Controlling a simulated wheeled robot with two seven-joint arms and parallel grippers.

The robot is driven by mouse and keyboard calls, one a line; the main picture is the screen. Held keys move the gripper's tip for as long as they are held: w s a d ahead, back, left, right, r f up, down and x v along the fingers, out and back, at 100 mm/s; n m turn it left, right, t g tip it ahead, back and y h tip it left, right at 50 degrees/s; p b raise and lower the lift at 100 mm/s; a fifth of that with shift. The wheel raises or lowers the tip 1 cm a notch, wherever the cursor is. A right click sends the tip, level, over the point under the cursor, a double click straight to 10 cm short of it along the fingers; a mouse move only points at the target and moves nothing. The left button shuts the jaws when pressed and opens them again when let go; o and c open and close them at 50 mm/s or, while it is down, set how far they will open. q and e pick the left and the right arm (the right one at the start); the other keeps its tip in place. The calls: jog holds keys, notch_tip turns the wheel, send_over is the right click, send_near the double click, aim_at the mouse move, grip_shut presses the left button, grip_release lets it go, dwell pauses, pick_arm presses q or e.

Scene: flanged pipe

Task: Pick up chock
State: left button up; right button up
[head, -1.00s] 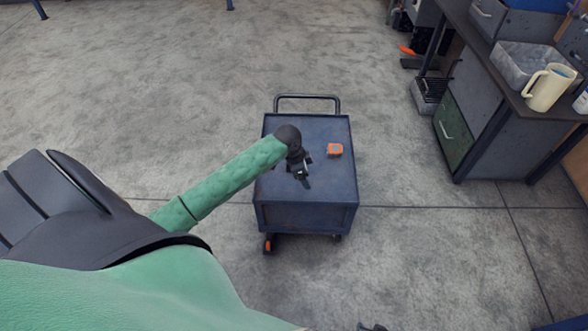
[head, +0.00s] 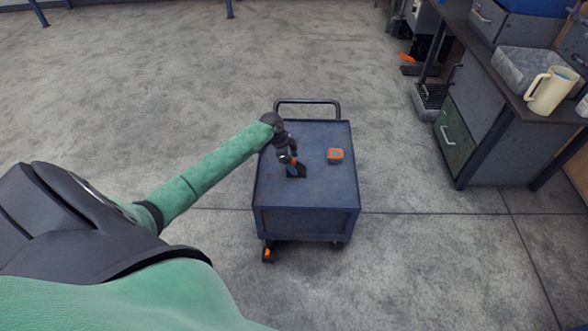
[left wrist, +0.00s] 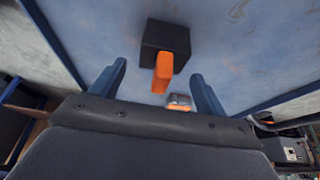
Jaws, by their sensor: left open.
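The chock, a black block with an orange handle (left wrist: 163,72), lies on the blue cart top (head: 330,195). In the head view its dark block (head: 297,171) shows just below my left gripper (head: 289,157). In the left wrist view the two blue fingers of the left gripper (left wrist: 157,84) are apart. The orange handle points into the space between them, and the black block lies just past the fingertips. The fingers look clear of the handle on both sides. My right gripper is not in view.
A small orange and grey item (head: 335,156) sits on the cart right of the chock; it also shows in the left wrist view (left wrist: 179,102). The cart has a push bar (head: 308,101) at the far end. A workbench with a cream mug (head: 551,90) stands at right.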

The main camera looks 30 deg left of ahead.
aim_at(296, 165)
pick_arm(q)
jog(key=x, duration=0.3)
jog(key=shift+f, duration=0.1)
jog(key=c, duration=1.2)
